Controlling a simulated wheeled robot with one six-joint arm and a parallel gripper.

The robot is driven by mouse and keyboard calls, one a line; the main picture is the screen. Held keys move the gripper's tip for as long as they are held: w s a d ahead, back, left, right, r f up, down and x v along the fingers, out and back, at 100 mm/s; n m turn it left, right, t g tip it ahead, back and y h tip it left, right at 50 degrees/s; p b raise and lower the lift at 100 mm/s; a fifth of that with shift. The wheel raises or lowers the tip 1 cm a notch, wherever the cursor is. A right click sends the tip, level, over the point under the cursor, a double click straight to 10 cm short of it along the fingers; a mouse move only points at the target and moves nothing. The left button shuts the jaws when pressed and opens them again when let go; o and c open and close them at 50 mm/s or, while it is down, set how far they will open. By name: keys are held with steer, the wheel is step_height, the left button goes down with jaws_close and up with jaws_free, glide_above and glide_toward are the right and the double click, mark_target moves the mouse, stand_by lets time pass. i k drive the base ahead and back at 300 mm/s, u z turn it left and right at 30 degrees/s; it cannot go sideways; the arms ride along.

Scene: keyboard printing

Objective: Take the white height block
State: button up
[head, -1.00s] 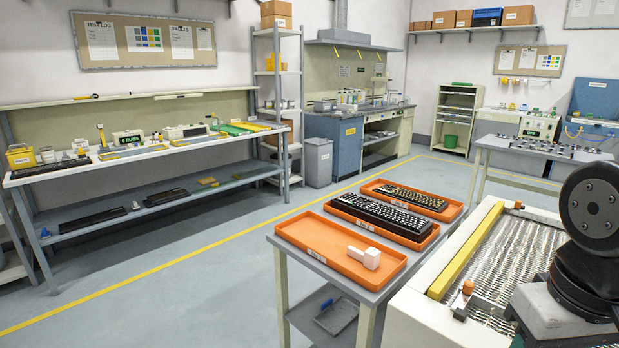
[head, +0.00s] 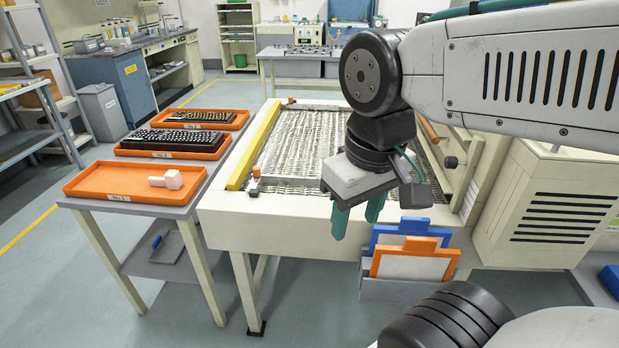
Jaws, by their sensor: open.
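The white height block (head: 172,180) lies in the nearest orange tray (head: 85,184) on the small side table at the left. It is a white cube with a thinner stub pointing left. My gripper (head: 357,215) has green fingers pointing down and is open and empty. It hangs over the front edge of the conveyor-like machine, well to the right of the block and apart from it.
Two more orange trays behind hold a black keyboard (head: 176,139) and a darker keyboard (head: 201,116). The machine (head: 290,224) with a yellow bar (head: 252,150) stands between the table and my arm. Blue and orange framed panels (head: 412,262) stand in a holder below my gripper.

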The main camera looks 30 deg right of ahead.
mark_target(172, 180)
steer(key=z, duration=1)
steer(key=k, duration=0.5)
steer(key=u, duration=0.55)
steer(key=i, duration=0.95)
steer(key=u, duration=0.4)
steer(key=k, duration=0.6)
steer(key=u, duration=1.45)
steer(key=i, duration=1.05)
steer(key=u, duration=0.45)
